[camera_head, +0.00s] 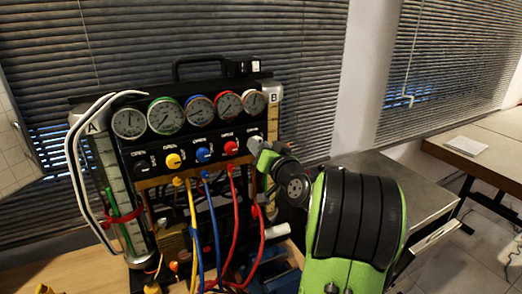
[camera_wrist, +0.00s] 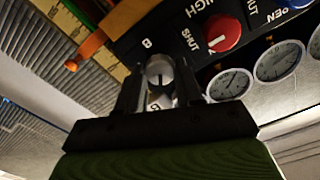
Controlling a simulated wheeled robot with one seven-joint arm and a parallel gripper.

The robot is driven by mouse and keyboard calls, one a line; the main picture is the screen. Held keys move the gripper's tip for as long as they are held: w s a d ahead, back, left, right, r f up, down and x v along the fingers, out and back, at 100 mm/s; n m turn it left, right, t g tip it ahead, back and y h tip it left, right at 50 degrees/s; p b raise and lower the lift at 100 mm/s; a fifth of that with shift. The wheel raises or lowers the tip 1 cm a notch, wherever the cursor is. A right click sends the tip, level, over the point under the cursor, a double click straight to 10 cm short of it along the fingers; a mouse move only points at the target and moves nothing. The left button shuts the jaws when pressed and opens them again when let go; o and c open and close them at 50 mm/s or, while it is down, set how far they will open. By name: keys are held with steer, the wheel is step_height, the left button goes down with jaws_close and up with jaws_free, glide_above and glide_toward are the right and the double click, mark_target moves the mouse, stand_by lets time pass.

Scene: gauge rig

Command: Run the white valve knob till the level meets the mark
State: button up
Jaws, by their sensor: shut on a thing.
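The white valve knob (camera_wrist: 160,66) shows in the wrist view between the two fingers of my gripper (camera_wrist: 160,86), which is shut on it. In the head view my gripper (camera_head: 261,157) reaches the right end of the valve row, and the knob (camera_head: 254,144) is mostly hidden by it. Column A (camera_head: 112,190) with a scale stands at the left of the rig. Column B (camera_head: 272,115) stands at the right, its lower part largely covered by my arm. I cannot make out a liquid level or the mark clearly in either column.
Several round gauges (camera_head: 166,115) line the black panel. Yellow (camera_head: 173,161), blue (camera_head: 203,154) and red (camera_head: 231,148) knobs sit left of my gripper. Coloured hoses hang below them. A grey-topped table (camera_head: 400,185) stands to the right.

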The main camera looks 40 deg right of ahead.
steer(key=m+p, duration=0.1)
steer(key=m, duration=1)
steer(key=shift+p, duration=0.3)
stand_by(0.3)
steer(key=o, duration=1)
steer(key=shift+o, duration=0.2)
steer(key=b+v, duration=0.4)
steer(key=v, duration=1.1)
steer(key=shift+s+a, duration=0.2)
steer(key=shift+s, duration=0.15)
